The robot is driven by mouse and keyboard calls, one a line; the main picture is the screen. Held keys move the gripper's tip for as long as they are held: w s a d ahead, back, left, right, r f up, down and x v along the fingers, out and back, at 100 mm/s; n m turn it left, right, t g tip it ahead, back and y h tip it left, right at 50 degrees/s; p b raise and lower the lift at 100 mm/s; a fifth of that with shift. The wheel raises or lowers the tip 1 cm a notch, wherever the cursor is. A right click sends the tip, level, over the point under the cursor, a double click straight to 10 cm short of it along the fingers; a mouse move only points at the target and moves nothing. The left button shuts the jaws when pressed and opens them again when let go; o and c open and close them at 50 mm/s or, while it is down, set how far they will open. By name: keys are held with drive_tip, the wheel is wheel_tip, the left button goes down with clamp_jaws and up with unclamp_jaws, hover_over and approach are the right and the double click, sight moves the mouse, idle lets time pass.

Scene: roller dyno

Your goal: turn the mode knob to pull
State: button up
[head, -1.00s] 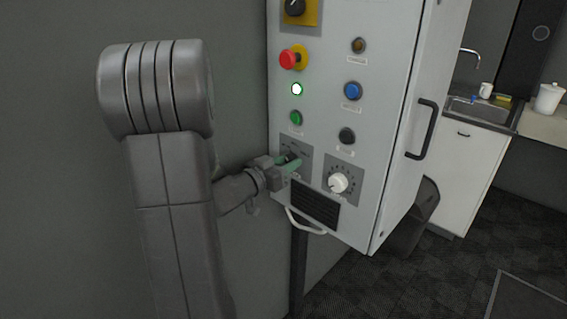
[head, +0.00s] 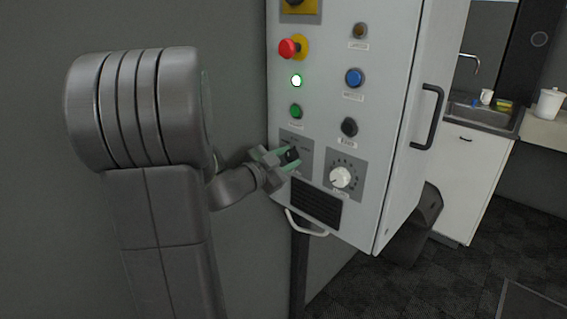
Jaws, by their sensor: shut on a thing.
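The control cabinet (head: 325,110) stands in the middle of the head view, with knobs and buttons on its front. The black mode knob (head: 292,155) sits on a grey plate at the cabinet's lower left. My gripper (head: 280,157) is at this knob, its greenish fingers shut on it from the left. The fingers and wrist hide part of the knob and its plate, and the labels are too small to read. I cannot tell which mode the knob points at.
A white dial (head: 341,177) sits just right of the mode knob. Above are a green button (head: 296,111), a black button (head: 349,127), a blue button (head: 354,77) and a red emergency stop (head: 288,48). A vent (head: 316,203) and handle (head: 306,225) lie below.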

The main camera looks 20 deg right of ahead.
drive_tip(key=shift+w+r+m, duration=0.1)
drive_tip(key=shift+m, duration=0.2)
drive_tip(key=o, duration=1)
drive_tip(key=shift+w+a, duration=0.15)
drive_tip(key=shift+c, duration=0.2)
drive_tip(key=v, duration=1.3)
drive_tip(key=shift+s+a+b, duration=0.25)
drive_tip(key=shift+a+b, duration=0.1)
drive_tip(key=shift+b, duration=0.1)
drive_tip(key=x, duration=1.4)
drive_tip(key=shift+s+p, duration=0.1)
drive_tip(key=shift+p, duration=0.2)
